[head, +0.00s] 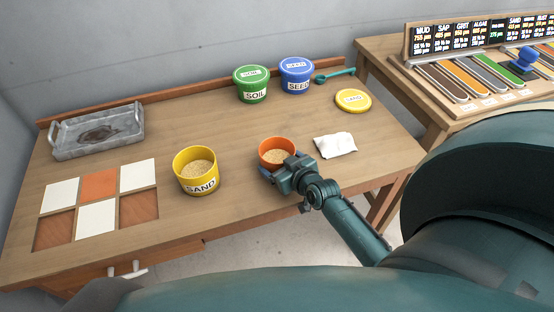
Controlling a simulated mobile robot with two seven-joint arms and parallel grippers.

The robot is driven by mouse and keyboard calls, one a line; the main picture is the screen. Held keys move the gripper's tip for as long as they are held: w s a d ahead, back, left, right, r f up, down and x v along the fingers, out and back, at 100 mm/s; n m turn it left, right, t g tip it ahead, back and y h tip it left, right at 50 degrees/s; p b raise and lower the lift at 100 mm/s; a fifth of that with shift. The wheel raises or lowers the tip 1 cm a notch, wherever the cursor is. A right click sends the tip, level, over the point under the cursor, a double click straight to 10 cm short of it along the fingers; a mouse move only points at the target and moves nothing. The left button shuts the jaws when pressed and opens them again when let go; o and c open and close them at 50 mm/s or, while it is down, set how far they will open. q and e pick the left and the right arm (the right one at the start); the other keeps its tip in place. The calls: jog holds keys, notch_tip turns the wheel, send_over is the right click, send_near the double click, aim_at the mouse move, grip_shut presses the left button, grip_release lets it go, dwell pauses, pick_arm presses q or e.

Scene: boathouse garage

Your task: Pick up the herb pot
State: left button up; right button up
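A small orange pot (277,144), the likely herb pot, stands upright on the wooden workbench with sandy, grainy material inside. No plant shows in it. My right gripper (279,170) reaches in from the lower right and is at the pot's near side, covering its lower front. One finger shows at the pot's lower left; the other is mostly hidden, so I cannot tell whether the fingers press on the pot. The pot appears to rest on the bench. My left gripper is not in view.
A yellow sand tub (196,176) stands left of the pot, a white packet (335,145) right of it. Behind are green soil (252,88) and blue seed (297,79) tubs, and a yellow lid (353,100). A metal tray (95,137) and tiled squares lie left.

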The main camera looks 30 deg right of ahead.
jog(key=c, duration=0.6)
jog(key=shift+c, duration=0.2)
jog(key=shift+r, duration=0.1)
